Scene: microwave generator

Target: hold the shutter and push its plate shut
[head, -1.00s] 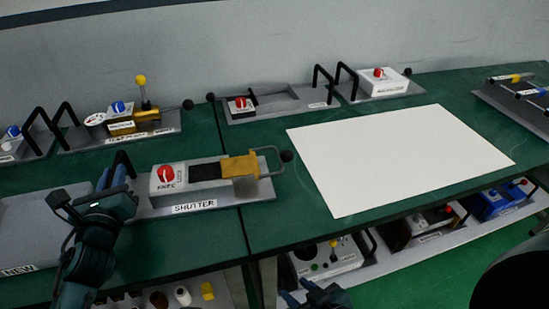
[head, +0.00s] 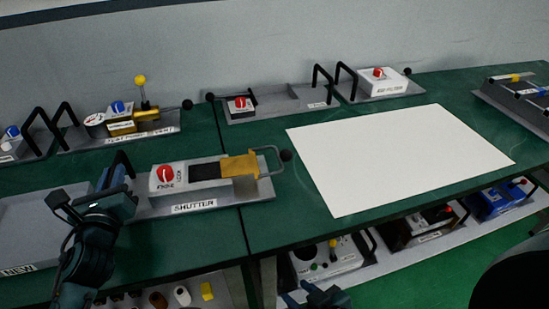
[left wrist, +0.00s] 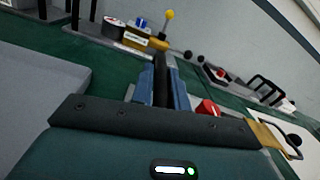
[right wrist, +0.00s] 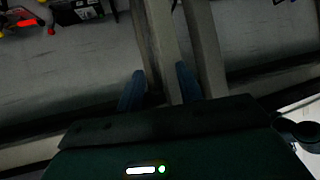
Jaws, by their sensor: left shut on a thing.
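The shutter (head: 195,207) is a grey base with a white box, a red knob (head: 165,174), a black window (head: 205,171) and a yellow plate (head: 240,165). A grey loop handle (head: 270,161) with a black ball end extends right from the plate. The black window shows uncovered, left of the plate. My left gripper (head: 118,180) is shut on the black carrying handle (left wrist: 162,82) at the shutter's left end; its blue fingers flank the bar in the left wrist view. My right gripper (head: 312,293) is low in front of the table; its fingers (right wrist: 160,88) are apart and empty.
A white sheet (head: 400,155) lies on the green table right of the shutter. Other devices with black handles stand along the back, including one with a yellow-ball lever (head: 141,92). A lower shelf (head: 400,260) holds more devices. The right gripper is near the shelf's front.

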